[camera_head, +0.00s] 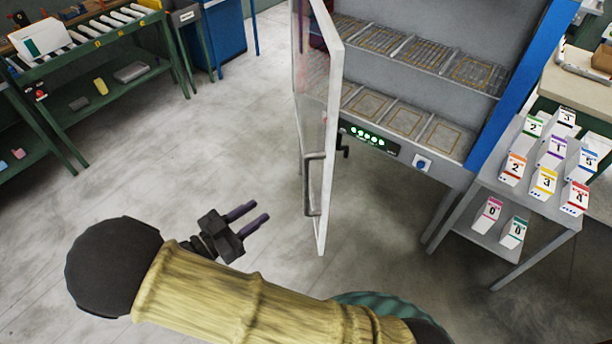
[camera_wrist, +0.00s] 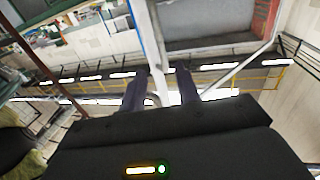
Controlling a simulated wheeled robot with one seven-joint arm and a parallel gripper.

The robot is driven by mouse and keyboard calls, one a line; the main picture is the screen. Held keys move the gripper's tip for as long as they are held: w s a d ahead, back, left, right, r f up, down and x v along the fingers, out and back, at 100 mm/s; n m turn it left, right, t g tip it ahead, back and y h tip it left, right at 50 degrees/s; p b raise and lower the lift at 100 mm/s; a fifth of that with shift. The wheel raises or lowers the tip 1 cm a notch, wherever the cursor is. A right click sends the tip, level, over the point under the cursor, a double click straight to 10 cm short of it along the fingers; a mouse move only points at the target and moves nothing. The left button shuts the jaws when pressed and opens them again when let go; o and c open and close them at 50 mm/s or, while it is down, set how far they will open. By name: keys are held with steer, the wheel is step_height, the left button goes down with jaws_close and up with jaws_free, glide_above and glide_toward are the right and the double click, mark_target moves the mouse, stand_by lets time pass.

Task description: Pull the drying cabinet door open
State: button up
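The drying cabinet (camera_head: 396,158) stands at upper right with its shelves and tray slots exposed. Its door (camera_head: 318,120), a white-framed clear panel, stands swung well out from the cabinet, seen nearly edge-on. The grey door handle (camera_head: 309,185) is a vertical bar low on the door. My gripper (camera_head: 252,217) is to the left of the handle, apart from it, with its two purple fingers spread and nothing between them. In the wrist view my gripper (camera_wrist: 161,84) also shows parted fingers, with a white frame edge beyond them.
A grey side table (camera_head: 510,192) with several numbered cartons stands right of the cabinet. Green workbenches (camera_head: 92,48) with racks stand at upper left, near a blue cabinet (camera_head: 218,35). The floor between the benches and the door is clear.

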mark_target(306, 178)
steer(key=shift+p+x, duration=3.2)
steer(key=shift+x, duration=4.85)
steer(key=shift+a, duration=0.1)
jaws_close()
